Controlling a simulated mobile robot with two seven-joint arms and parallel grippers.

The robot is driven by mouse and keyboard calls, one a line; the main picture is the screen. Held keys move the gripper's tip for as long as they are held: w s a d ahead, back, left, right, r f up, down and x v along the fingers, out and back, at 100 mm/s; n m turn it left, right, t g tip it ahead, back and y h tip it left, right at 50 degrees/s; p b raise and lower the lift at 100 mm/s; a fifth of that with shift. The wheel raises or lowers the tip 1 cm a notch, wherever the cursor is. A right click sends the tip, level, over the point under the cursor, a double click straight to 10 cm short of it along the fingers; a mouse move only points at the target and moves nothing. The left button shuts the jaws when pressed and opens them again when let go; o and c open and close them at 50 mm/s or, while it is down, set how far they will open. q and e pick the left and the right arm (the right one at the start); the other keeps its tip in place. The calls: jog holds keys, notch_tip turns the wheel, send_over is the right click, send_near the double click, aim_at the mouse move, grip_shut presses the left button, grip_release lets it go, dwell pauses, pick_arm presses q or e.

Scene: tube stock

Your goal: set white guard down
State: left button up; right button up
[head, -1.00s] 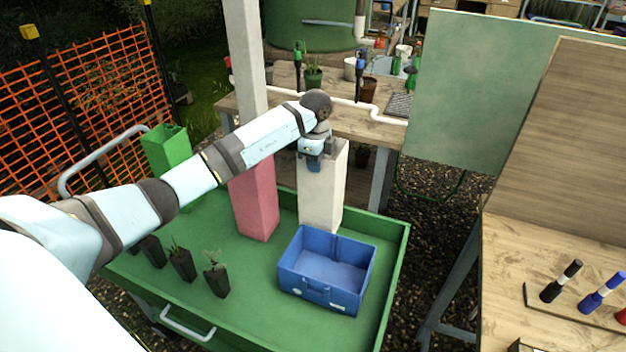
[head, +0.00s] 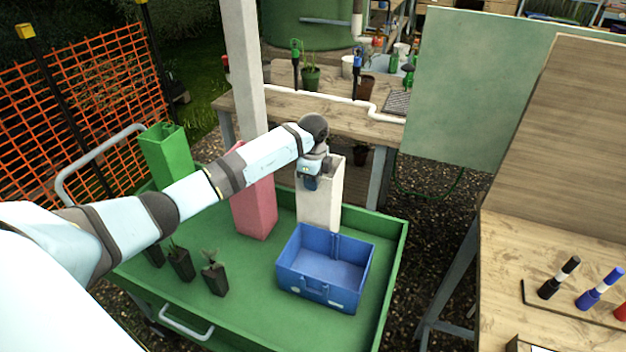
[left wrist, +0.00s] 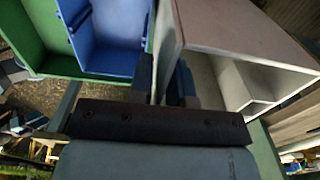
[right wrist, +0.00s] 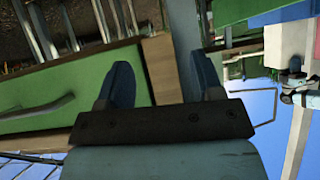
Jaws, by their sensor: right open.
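The white guard (head: 322,205), a tall, square hollow box, is upright over the green cart tray (head: 240,300), behind the blue crate. Its foot is partly hidden by the crate, so I cannot tell whether it touches the tray. My left gripper (head: 312,183) is at its upper left edge. In the left wrist view the guard's open inside (left wrist: 205,75) shows, and one wall runs between the close fingers (left wrist: 163,82). My right gripper (right wrist: 163,85) is open and empty in the right wrist view and is outside the head view.
The blue crate (head: 317,298) is just in front of the guard. A pink guard (head: 256,208) stands to its left, a green one (head: 166,150) farther left. Several black potted seedlings (head: 214,278) stand at front left. A wooden bench (head: 470,300) is at right.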

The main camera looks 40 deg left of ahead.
pick_arm(q)
jog(key=shift+o, duration=0.6)
jog(key=shift+r, duration=0.1)
